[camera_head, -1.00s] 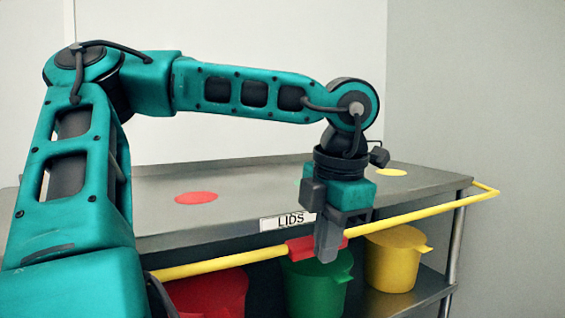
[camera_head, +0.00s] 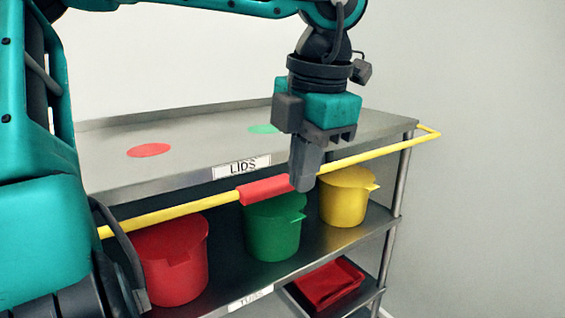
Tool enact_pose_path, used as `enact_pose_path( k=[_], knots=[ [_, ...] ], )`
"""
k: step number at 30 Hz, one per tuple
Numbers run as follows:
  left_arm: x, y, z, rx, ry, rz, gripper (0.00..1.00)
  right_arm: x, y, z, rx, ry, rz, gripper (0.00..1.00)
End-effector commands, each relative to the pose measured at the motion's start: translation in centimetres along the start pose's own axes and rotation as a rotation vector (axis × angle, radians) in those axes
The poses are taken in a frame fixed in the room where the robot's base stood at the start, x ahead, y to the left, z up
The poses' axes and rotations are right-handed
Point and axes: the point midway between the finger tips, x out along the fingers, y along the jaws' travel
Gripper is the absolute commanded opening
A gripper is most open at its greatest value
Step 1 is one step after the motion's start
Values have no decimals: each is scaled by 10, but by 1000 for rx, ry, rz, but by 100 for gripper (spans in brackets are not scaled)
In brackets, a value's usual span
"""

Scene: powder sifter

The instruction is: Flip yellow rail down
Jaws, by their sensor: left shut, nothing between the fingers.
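The yellow rail (camera_head: 178,211) runs along the front of the steel cart, just below its top shelf edge, and has a red sleeve (camera_head: 264,189) at its middle. It bends back to the cart at the right end. My left gripper (camera_head: 304,180) points down at the right end of the red sleeve, with its fingers shut and nothing between them. The fingers cover a short piece of the rail; I cannot tell whether they touch it. My right gripper is out of view.
The cart's top shelf (camera_head: 200,135) has red (camera_head: 149,150) and green (camera_head: 264,129) discs and a LIDS label (camera_head: 241,167). Red (camera_head: 172,262), green (camera_head: 273,228) and yellow (camera_head: 346,197) tubs stand on the shelf below. A red item (camera_head: 328,284) lies lower. The right side is free.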

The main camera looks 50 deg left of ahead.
Motion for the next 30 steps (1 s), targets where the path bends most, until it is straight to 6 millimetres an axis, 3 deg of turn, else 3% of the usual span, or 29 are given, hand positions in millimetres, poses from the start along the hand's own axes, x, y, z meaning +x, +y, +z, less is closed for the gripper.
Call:
enact_pose_path(
  k=[3, 9, 30],
  knots=[
    [-7, -19, 0, 1, 1, 5, 0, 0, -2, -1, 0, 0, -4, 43],
    [-13, -34, 0, 0, 0, 0, 0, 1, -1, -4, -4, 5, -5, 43],
    [-14, -36, 0, -1, 0, 0, 0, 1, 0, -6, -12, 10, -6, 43]
  ],
)
